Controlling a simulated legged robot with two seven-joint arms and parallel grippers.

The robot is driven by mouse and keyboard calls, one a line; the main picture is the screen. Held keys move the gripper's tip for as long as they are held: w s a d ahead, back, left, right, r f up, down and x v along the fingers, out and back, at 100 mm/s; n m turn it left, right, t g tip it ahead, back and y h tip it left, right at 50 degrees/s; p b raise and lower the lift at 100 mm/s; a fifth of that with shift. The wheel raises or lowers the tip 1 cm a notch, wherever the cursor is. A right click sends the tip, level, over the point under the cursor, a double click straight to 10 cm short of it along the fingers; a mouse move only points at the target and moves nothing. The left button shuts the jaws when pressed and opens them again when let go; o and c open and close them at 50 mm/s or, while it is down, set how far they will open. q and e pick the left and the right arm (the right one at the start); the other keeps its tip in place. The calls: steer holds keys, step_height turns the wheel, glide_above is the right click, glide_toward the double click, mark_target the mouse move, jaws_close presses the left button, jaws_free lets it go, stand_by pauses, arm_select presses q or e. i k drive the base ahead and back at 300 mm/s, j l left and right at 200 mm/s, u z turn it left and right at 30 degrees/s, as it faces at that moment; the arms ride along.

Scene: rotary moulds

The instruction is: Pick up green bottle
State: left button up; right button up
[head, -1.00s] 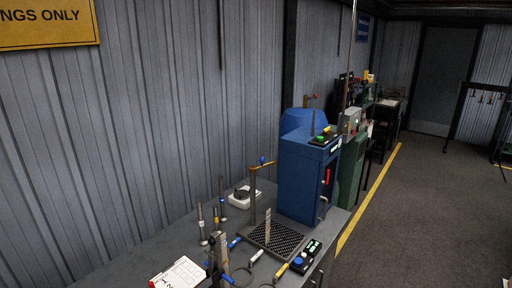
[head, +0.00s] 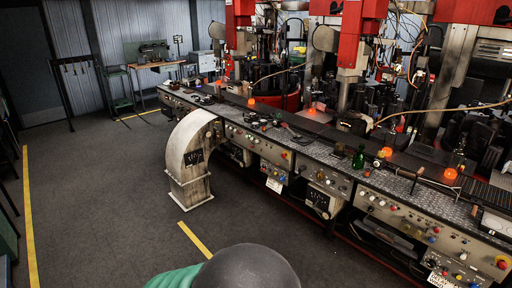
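A small green bottle (head: 359,158) stands upright on the long machine bench (head: 325,158), right of the middle in the head view. It is near the bench's front edge, and the whole bottle looks unobstructed. The bench is some way off across the floor. Neither of my grippers is in view.
Orange glowing lamps (head: 450,175) and tools lie along the bench. Red and grey moulding machines (head: 355,50) stand behind it. A curved white duct (head: 193,150) rises from the floor in front of the bench. The grey floor (head: 110,190) at left is open, with yellow lines.

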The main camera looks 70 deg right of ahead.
mark_target(358, 161)
steer(key=z, duration=3.25)
steer(key=i+z, duration=0.1)
steer(key=z, duration=0.35)
steer(key=j+z, duration=0.15)
steer(key=z, duration=0.3)
steer(key=i+j+z, duration=0.15)
steer(key=z, duration=0.25)
